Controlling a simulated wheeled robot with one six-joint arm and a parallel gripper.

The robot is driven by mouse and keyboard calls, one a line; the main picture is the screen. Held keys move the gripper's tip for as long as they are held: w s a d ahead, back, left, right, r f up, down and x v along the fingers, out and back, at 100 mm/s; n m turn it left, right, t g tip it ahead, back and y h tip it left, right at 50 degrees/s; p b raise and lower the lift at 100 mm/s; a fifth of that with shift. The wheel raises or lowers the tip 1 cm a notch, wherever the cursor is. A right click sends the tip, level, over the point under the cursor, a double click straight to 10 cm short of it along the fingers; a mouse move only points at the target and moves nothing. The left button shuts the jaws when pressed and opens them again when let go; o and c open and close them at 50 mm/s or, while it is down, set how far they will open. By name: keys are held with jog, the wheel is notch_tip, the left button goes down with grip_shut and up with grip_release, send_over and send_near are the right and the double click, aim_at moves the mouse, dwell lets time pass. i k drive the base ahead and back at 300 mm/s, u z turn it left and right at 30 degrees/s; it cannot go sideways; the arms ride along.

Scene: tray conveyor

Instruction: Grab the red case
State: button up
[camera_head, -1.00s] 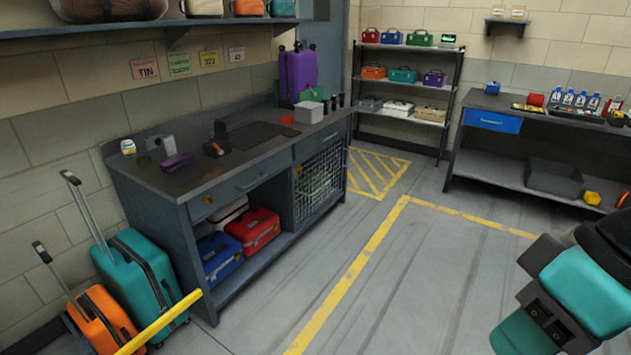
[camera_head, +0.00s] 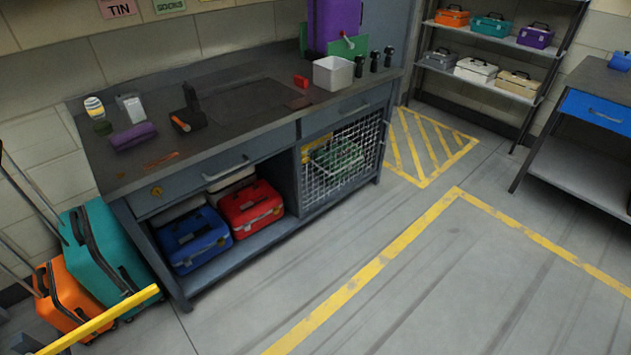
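A red case (camera_head: 252,207) with a dark handle and pale latches sits in the open lower shelf of the grey workbench (camera_head: 235,163). A blue case (camera_head: 194,240) stands to its left on the same shelf. A white case (camera_head: 177,209) is partly hidden behind them. The wire cage compartment is to the right of the red case. My gripper is not in view.
An orange suitcase (camera_head: 66,301) and a teal suitcase (camera_head: 108,254) stand left of the bench, beside a yellow bar (camera_head: 104,318). The floor (camera_head: 290,270) before the bench is clear. A shelf rack (camera_head: 512,86) stands at the back right.

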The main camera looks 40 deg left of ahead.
aim_at(239, 234)
jog(key=i, duration=1.85)
jog(key=u, duration=0.65)
jog(key=i, duration=0.9)
jog(key=u, duration=1.6)
jog(key=i, duration=0.85)
jog(key=u, duration=0.65)
